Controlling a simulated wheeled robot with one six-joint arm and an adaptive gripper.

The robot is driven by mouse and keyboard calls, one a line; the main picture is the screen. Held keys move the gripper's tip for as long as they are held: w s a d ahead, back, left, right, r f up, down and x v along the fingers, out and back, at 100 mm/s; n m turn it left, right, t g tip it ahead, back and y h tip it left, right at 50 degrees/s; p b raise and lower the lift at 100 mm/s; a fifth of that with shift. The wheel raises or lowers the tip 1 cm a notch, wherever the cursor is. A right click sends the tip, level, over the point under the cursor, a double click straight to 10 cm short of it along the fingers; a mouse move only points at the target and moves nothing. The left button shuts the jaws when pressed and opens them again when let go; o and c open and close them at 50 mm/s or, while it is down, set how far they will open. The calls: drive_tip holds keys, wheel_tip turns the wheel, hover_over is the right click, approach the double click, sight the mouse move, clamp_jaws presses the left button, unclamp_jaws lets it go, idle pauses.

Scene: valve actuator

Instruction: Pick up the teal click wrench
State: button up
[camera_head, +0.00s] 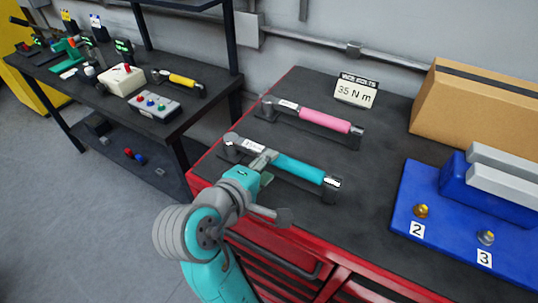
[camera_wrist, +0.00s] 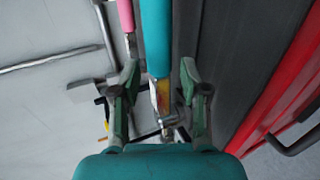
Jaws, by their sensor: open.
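The teal click wrench (camera_head: 297,168) lies on the dark top of the red cabinet, its ratchet head at the left and its teal handle to the right, resting on dark supports. My gripper (camera_head: 262,160) is at the shaft between head and handle. In the wrist view the wrench (camera_wrist: 156,40) runs between the two open fingers of my gripper (camera_wrist: 158,85), with a gap on each side. A pink click wrench (camera_head: 325,120) lies behind it, and its handle also shows in the wrist view (camera_wrist: 126,15).
A sign reading 35 N m (camera_head: 356,92) stands behind the wrenches. A blue fixture (camera_head: 408,195) with numbered bolts and a cardboard box (camera_head: 470,105) are at the right. A dark shelf bench (camera_head: 190,115) with tools stands at the left.

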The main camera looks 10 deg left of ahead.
sight(278, 164)
drive_tip(key=w+d, duration=0.1)
drive_tip(key=w+d+f, duration=0.1)
drive_tip(key=shift+w+d+f, duration=0.1)
drive_tip(key=shift+w+f, duration=0.05)
drive_tip(key=shift+w, duration=0.2)
drive_tip(key=shift+w+d+f, duration=0.15)
drive_tip(key=shift+w+f, duration=0.1)
drive_tip(key=shift+w, duration=0.4)
clamp_jaws()
